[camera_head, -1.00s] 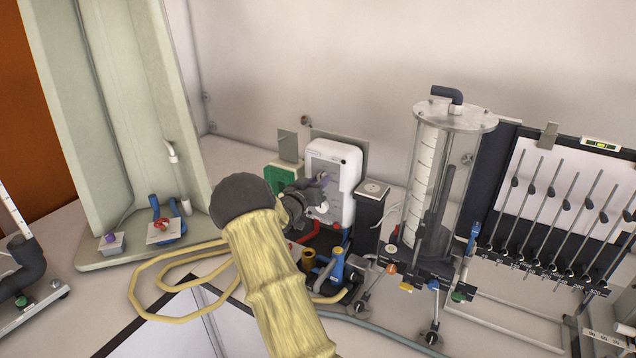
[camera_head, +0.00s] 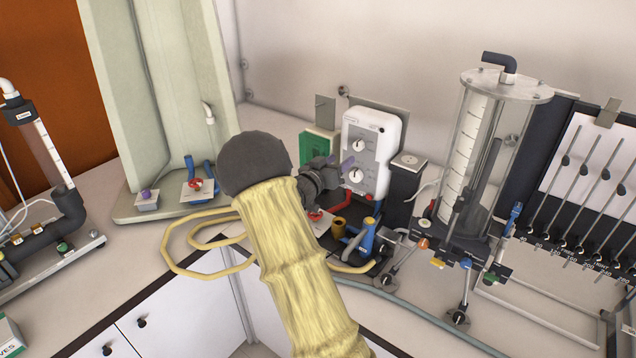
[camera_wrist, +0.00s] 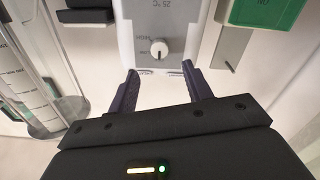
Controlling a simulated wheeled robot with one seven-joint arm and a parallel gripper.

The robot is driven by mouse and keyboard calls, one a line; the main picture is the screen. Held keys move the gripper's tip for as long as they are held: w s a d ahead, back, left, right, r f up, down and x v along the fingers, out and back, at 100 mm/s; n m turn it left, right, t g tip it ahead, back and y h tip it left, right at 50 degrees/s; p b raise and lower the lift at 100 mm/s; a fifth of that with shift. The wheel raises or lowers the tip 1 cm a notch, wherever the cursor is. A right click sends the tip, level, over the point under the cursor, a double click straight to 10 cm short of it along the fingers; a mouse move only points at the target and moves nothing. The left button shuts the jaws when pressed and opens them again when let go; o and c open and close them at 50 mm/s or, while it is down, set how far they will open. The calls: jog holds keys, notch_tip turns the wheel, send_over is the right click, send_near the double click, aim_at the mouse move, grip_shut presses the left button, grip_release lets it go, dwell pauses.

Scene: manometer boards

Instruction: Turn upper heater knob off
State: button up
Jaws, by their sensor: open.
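The heater is a white box (camera_head: 386,130) with a grey front panel, standing against the back wall. Its upper knob (camera_head: 358,145) and lower knob (camera_head: 355,176) are round and white, one above the other. My gripper (camera_head: 346,168) is in front of the panel's left side, close to the lower knob in the picture. In the wrist view, which looks upside down, my gripper (camera_wrist: 160,82) is open and empty, and a white knob (camera_wrist: 159,48) lies beyond and between its fingertips. I cannot tell for sure which knob that is. No contact shows.
A green box (camera_head: 318,147) stands left of the heater and a black column (camera_head: 404,185) right of it. A blue-handled valve (camera_head: 367,235) and red tubing lie below. A clear cylinder (camera_head: 470,150) stands further right. A yellow hose (camera_head: 180,262) loops on the counter at left.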

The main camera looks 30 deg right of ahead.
jog(key=b+v, duration=0.2)
jog(key=v, duration=0.7)
jog(key=s+a+f+n+t+y, duration=0.1)
jog(key=s+a+f+n+y, duration=0.2)
jog(key=a+y, duration=0.45)
jog(key=s+a+f+n+t+y, duration=0.1)
jog(key=a+f+n+y, duration=0.25)
jog(key=a+y, duration=0.35)
jog(key=s+a+f+n+g+y, duration=0.1)
jog(key=s+a+n+g, duration=0.1)
jog(key=s, duration=0.7)
jog(key=s+a+f+n+g+y, duration=0.1)
jog(key=s+a+g, duration=0.3)
jog(key=s, duration=0.5)
jog(key=shift+s+a+f+n, duration=0.25)
jog(key=shift+a+f+n, duration=0.2)
jog(key=shift+a+f, duration=0.45)
jog(key=shift+r, duration=0.15)
